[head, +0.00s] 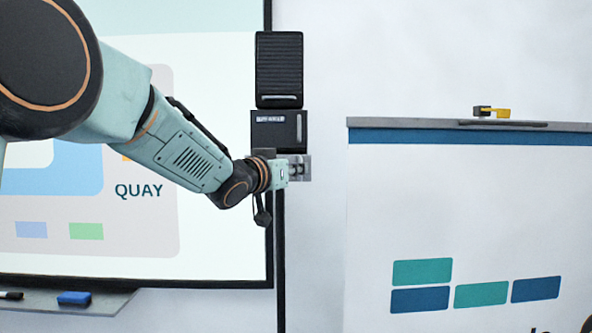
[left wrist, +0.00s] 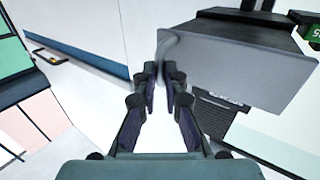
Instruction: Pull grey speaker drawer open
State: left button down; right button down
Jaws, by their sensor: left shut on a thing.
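The grey speaker drawer (left wrist: 240,72) shows a broad, plain grey front in the left wrist view. A thin curved grey handle (left wrist: 169,44) stands at the left end of that front. My left gripper (left wrist: 163,72) has its fingers on either side of the handle and is shut on it. In the head view my left gripper (head: 297,168) is at the lower part of the dark speaker stack, against a small grey face (head: 306,160). My wrist hides most of the drawer there, and I cannot tell how far it stands out.
Above the drawer are a labelled black unit (head: 276,131) and a ribbed black speaker (head: 279,66). A screen (head: 222,225) is to the left. A white board (head: 460,200) with a grey top ledge stands to the right. Pale wall lies between.

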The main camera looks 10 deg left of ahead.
pick_arm(q)
jog(key=shift+r, duration=0.3)
jog(key=c, duration=1.7)
grip_release()
jog(key=shift+a, duration=0.1)
jog(key=shift+c, duration=0.2)
jog(key=o, duration=0.3)
jog(key=shift+s, duration=0.1)
jog(key=shift+f, duration=0.15)
jog(key=v, duration=1.2)
